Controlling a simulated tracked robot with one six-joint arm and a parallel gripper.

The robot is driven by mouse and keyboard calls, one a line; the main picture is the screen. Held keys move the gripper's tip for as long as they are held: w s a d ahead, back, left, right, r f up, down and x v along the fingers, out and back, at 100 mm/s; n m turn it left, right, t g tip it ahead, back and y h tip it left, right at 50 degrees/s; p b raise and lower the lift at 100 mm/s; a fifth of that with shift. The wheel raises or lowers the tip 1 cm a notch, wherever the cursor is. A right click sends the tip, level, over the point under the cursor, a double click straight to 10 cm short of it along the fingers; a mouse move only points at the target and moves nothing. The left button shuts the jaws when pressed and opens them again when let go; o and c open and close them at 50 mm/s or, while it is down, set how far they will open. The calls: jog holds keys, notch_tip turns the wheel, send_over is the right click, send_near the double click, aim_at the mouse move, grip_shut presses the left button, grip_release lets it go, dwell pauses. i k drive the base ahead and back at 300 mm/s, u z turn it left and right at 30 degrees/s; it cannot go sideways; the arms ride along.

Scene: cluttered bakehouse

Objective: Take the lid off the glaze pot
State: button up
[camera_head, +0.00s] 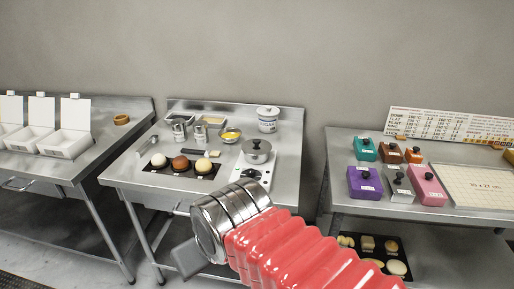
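The glaze pot (256,157) appears to be the small steel pot on a white hotplate (246,176) at the right of the middle steel table. Its steel lid (257,147) with a dark knob sits on top of it. My arm, a red ribbed sleeve with steel rings, reaches in from the lower right. My gripper (187,258) shows only as a grey block beyond the rings, low in front of the table and well apart from the pot. Its fingers cannot be made out.
On the middle table (225,185) are a black tray (157,170) with several round glazed cakes, tins, a yellow bowl (230,135) and a sugar jar (268,120). White boxes (65,143) stand on the left table. Coloured blocks with knobs (364,182) stand on the right table.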

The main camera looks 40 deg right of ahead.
aim_at(253, 147)
jog(key=u, duration=0.05)
jog(key=i, duration=1)
jog(key=z, duration=0.05)
